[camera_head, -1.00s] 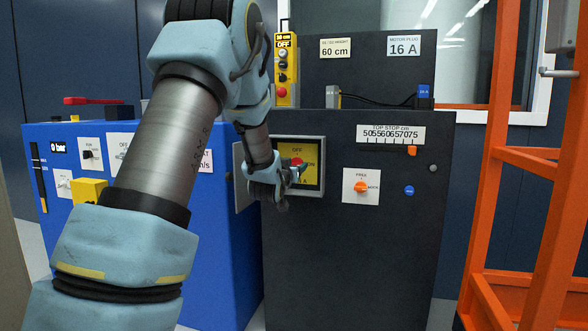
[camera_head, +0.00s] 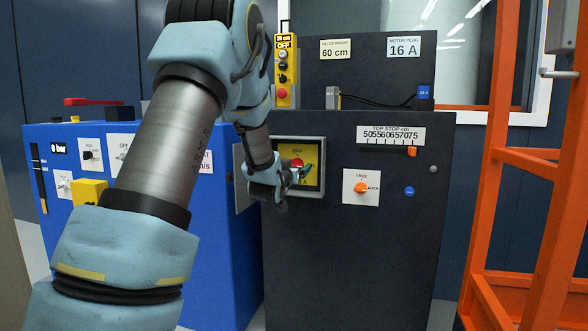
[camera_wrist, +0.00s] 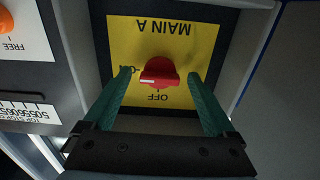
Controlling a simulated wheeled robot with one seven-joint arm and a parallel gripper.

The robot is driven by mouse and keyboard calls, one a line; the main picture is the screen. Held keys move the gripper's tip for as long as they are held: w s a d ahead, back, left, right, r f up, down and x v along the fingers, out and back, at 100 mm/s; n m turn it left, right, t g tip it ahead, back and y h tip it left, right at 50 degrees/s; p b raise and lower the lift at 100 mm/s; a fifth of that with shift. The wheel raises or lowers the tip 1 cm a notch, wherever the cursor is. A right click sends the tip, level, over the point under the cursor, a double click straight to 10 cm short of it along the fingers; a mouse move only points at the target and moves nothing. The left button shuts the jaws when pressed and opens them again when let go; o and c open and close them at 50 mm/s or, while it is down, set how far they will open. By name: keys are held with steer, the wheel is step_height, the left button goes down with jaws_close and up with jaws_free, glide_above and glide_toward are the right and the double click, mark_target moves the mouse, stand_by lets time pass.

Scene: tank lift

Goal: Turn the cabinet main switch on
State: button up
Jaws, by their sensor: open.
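The cabinet main switch is a red knob (camera_wrist: 159,71) on a yellow plate (camera_wrist: 122,32) marked MAIN, ON and OFF. The plate sits in a recessed grey frame on the dark cabinet (camera_head: 350,260). My gripper (camera_wrist: 160,76) is open, with one teal finger on each side of the knob. The fingertips look apart from the knob, with yellow plate showing between; their depth is hard to judge. The wrist view is upside down. In the head view, my gripper (camera_head: 300,173) partly covers the plate and knob (camera_head: 297,162). The knob's exact pointer direction is unclear.
An orange FREE selector (camera_head: 361,188) is to the right of the switch. An open door flap (camera_head: 241,180) stands at the recess's left. A blue cabinet (camera_head: 225,250) is at left, an orange frame (camera_head: 485,190) at right. A yellow pendant (camera_head: 283,70) reads OFF.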

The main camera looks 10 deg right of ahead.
steer(key=shift+s, duration=0.1)
steer(key=p+v, duration=0.2)
steer(key=v, duration=0.8)
steer(key=shift+s+a, duration=0.15)
steer(key=shift+s, duration=0.15)
steer(key=shift+s, duration=0.1)
